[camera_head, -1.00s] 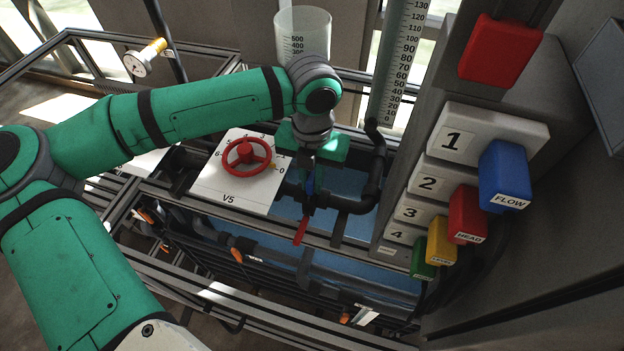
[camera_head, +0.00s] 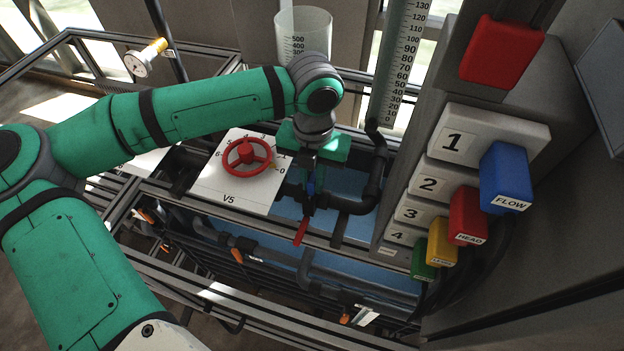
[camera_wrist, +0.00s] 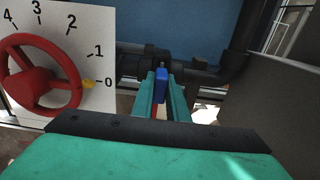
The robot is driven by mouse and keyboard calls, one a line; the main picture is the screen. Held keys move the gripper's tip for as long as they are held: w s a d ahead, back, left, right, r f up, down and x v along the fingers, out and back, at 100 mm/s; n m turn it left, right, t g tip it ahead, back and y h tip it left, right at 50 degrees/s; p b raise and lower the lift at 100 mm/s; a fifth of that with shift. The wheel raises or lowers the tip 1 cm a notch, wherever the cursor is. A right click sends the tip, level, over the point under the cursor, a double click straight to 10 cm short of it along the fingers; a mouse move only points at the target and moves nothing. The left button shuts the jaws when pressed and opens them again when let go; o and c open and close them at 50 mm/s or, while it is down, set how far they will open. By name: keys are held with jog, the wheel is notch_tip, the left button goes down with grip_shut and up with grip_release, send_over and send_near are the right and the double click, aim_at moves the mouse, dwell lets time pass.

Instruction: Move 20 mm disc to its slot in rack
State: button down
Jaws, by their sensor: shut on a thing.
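My gripper (camera_head: 310,186) points down over the pipework, just right of the V5 panel. I cannot tell whether this blue piece is part of the 20 mm disc. A red lever-like piece (camera_head: 300,232) sticks out below the gripper; whether it joins the blue piece is unclear. No disc face or rack slot can be made out.
The V5 panel (camera_head: 215,190) with a red handwheel (camera_head: 247,155) stands close left of the gripper. A dark pipe (camera_head: 375,185) bends close on the right. A grey cabinet with numbered sockets and coloured plugs, such as the blue FLOW plug (camera_head: 506,178), fills the right.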

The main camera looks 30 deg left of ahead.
jog(key=shift+r, duration=0.1)
jog(key=shift+r, duration=5.15)
jog(key=shift+s+a, duration=0.1)
jog(key=shift+a, duration=0.05)
